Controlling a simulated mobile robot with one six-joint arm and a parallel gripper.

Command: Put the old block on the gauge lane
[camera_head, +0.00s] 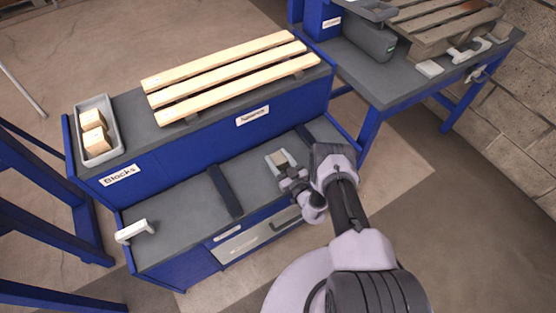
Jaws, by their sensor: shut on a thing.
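My gripper (284,170) is over the lower grey shelf of the blue bench, at its right part. It is shut on a small grey-brown block (279,157), partly hidden by the gripper. A light grey plate or shallow tray (291,157) shows right around the block; I cannot tell whether the block touches it. Two newer-looking pale wooden blocks (93,128) sit in a grey tray (80,105) on the upper level, above a "Blocks" label. No lane is clearly readable as the gauge lane; the lower front label (227,235) is too small to read.
Dark bars (225,190) cross the lower shelf (180,215). A white handle-like piece (134,231) stands at its left end. A slatted pallet (225,75) lies on the upper level. A second blue table (400,85) at the right holds a weathered pallet (440,22).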

